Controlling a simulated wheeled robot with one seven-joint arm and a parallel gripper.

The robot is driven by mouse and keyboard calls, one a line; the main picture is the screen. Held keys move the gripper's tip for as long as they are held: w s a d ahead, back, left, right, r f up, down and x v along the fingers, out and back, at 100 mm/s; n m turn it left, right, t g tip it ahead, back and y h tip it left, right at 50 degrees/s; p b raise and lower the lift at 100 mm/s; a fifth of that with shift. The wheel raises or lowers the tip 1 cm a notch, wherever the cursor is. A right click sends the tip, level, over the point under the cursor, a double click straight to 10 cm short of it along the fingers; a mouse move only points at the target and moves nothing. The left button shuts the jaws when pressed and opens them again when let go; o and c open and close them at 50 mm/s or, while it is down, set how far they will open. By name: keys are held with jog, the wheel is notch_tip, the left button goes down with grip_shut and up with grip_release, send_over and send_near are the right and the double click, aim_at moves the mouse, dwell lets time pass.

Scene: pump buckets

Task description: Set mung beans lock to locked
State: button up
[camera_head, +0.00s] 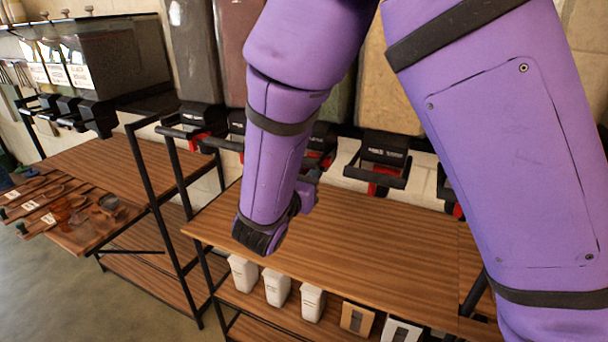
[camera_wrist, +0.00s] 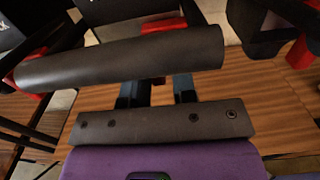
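The dispensers' labels are too small to read, so I cannot tell which one is the mung beans dispenser. A dispenser with greenish contents (camera_head: 340,105) is partly hidden behind my arm, and its red lock part (camera_head: 322,160) shows just beside my wrist. In the wrist view a black handle bar (camera_wrist: 125,60) crosses close in front of my gripper (camera_wrist: 158,88), with a red lock part (camera_wrist: 165,24) just beyond it. My two fingers stand apart, and their tips are hidden behind the bar. I cannot tell whether they touch anything. In the head view my arm hides the fingers.
More dispensers with black handles and red parts stand left and right, such as one at the right (camera_head: 384,160). The wooden shelf (camera_head: 370,240) below is clear. White containers (camera_head: 277,287) stand on the lower shelf. Another rack (camera_head: 95,160) stands at the left.

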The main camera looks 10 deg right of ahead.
jog(key=shift+o, duration=1.2)
jog(key=shift+d, duration=0.1)
jog(key=v, duration=1.1)
